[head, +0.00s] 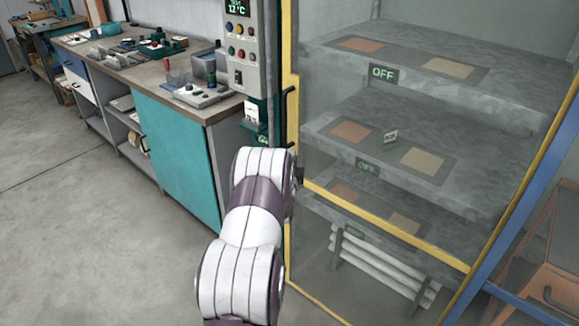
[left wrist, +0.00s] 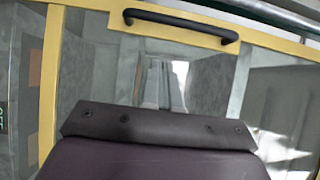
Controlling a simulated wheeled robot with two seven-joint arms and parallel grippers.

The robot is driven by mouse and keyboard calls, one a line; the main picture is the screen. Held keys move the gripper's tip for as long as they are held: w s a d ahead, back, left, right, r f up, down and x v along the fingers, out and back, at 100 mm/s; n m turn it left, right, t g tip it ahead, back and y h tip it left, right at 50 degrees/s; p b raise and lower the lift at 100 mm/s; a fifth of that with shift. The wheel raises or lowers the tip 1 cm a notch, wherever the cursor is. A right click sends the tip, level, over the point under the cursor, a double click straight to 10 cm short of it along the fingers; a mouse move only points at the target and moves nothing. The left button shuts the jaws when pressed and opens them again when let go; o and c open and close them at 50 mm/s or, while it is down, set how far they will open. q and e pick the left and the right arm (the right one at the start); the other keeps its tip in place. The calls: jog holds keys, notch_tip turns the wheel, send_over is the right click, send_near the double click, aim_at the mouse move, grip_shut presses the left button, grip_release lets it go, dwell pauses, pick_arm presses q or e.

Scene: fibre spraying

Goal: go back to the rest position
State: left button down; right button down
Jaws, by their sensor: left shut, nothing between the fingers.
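My left arm rises from the bottom middle of the head view, its white and purple links ending in front of the cabinet's left edge. Only a dark bit of my left gripper (head: 299,176) shows there, beside the yellow frame. In the left wrist view the grey fingers (left wrist: 163,85) are together beyond the dark palm, with nothing seen between them. A black handle (left wrist: 180,24) on a yellow rail shows beyond the fingers, apart from them. My right gripper is in neither view.
A yellow-framed glazed cabinet (head: 292,60) stands close on the right, with grey shelves bearing square panels and "OFF" signs. A control box (head: 239,40) hangs left of it. A workbench (head: 140,72) with teal doors runs along the left. The floor (head: 80,220) at left is clear.

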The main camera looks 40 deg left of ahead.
pick_arm(q)
jog(key=v, duration=0.3)
jog(key=shift+r, duration=0.1)
